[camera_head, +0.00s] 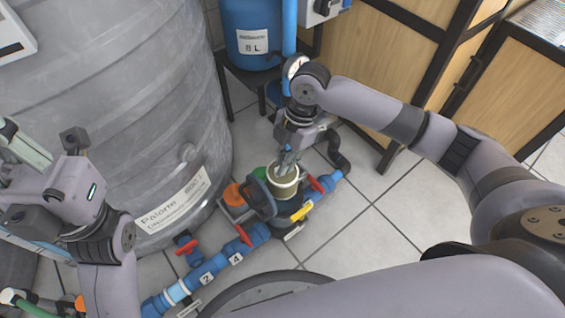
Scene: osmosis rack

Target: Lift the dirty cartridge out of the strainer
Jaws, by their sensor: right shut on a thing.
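The strainer (269,199) is a dark housing in the blue pipe line near the middle of the head view. The cartridge (284,184) is a pale cream cylinder standing in its open top. My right gripper (286,164) points down at the cartridge and is shut on it at its upper rim. The fingers hide part of the rim, and how deep the cartridge sits cannot be told. My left gripper (26,170) is at the far left, away from the strainer. Its fingers are partly cut off and their opening is unclear.
A large grey tank (120,90) stands left of the strainer. Blue pipes (222,263) with red-handled valves (187,245) run along the floor. A blue vessel (250,30) and a gauge (296,66) are behind. Wooden cabinets (385,55) stand at the right. Tiled floor (345,245) is free right of the pipes.

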